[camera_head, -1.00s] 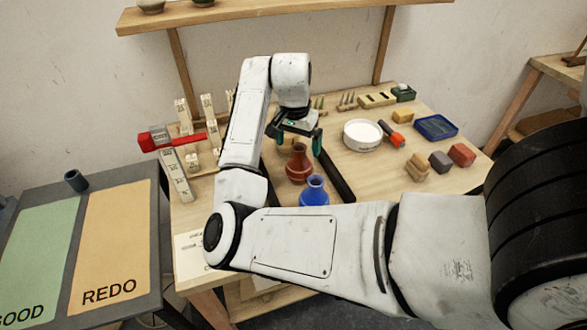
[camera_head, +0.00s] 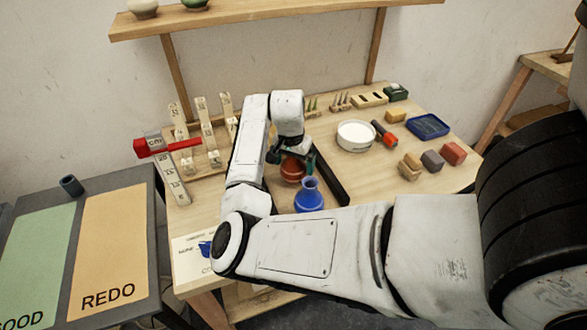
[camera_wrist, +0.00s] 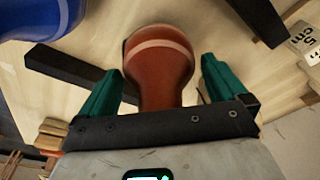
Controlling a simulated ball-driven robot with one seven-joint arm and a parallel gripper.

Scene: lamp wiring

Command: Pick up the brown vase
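The brown vase (camera_head: 292,170) is reddish-brown with a pale band and stands on the wooden table, partly hidden by my gripper in the head view. In the wrist view the brown vase (camera_wrist: 159,62) lies between my two green fingers, its neck toward the palm. My gripper (camera_head: 291,158) is over the vase from above. In the wrist view my gripper (camera_wrist: 156,80) is open, with a gap visible between each finger and the vase neck. A blue vase (camera_head: 309,195) stands close by, nearer the camera; it also shows in the wrist view (camera_wrist: 40,15).
A dark bar (camera_head: 329,180) lies right of the vase. A white round dish (camera_head: 355,136), an orange-and-black tool (camera_head: 384,134), a blue tray (camera_head: 428,125) and small blocks (camera_head: 432,160) lie further right. Marked upright pieces and a red gauge (camera_head: 165,148) stand at left. A shelf (camera_head: 270,18) hangs behind.

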